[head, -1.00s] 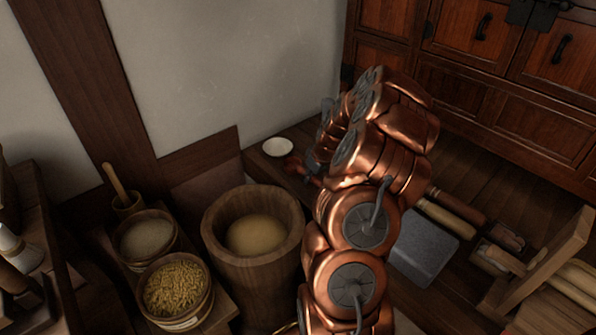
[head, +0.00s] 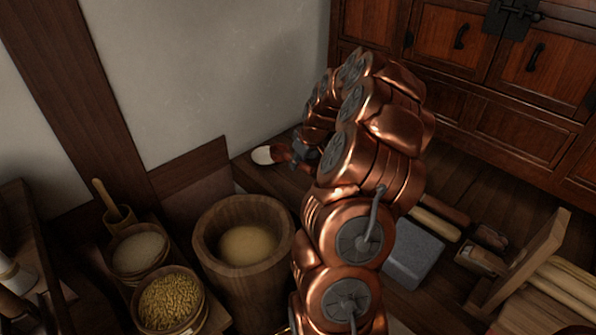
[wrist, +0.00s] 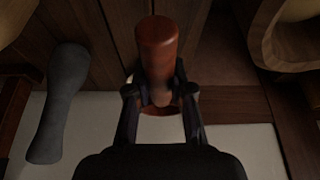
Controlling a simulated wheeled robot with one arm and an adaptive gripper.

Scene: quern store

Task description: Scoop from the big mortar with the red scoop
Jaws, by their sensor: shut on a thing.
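The big wooden mortar (head: 205,258) stands upright on the floor at centre left in the head view, with pale yellowish meal (head: 247,245) inside. My gripper (wrist: 160,93) is shut on the handle of the red scoop (wrist: 158,45) in the wrist view; the handle end points up the picture. In the head view, my gripper (head: 303,155) is beyond the mortar, to its upper right. The scoop (head: 281,152) shows there as a small red patch, partly over a white dish (head: 261,155). The scoop's bowl is mostly hidden, and I cannot tell what it holds.
Tubs of pale grain (head: 140,252) and yellow grain (head: 170,301) stand left of the mortar. A grey stone block (head: 413,255) and wooden tools lie right of my arm. A cabinet (head: 480,90) stands at the back. A grey club-shaped thing (wrist: 58,100) shows in the wrist view.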

